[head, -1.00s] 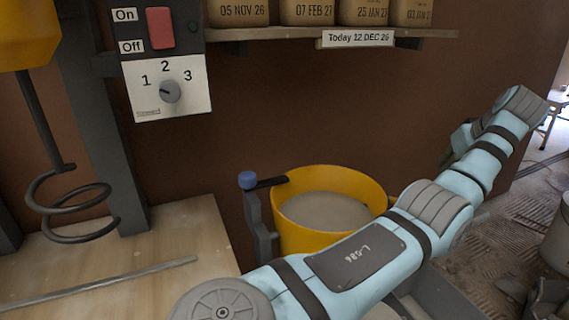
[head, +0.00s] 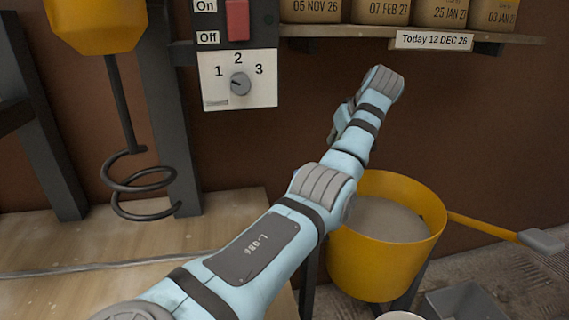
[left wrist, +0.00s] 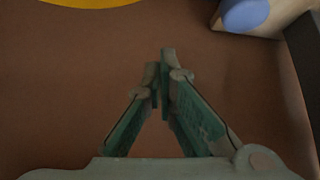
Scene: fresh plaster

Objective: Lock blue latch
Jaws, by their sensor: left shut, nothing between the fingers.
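The blue latch knob (left wrist: 245,14) shows at the upper right of the left wrist view, cut by the top edge. In the head view it is not visible; my left arm covers the area left of the yellow bucket (head: 385,255). The bucket holds grey plaster (head: 385,220), and its rim also shows in the left wrist view (left wrist: 90,3). My left gripper (left wrist: 166,68) is shut and empty, its fingertips together below and left of the knob and apart from it in the picture. In the head view its fingers cannot be made out. My right gripper is not in view.
A mixer with a spiral whisk (head: 145,190) hangs over the wooden bench (head: 230,210) at left. A control panel (head: 238,80) with a dial and red switch is on the brown wall. A shelf (head: 400,32) carries dated tubs. A handle with a grey end (head: 540,241) lies right of the bucket.

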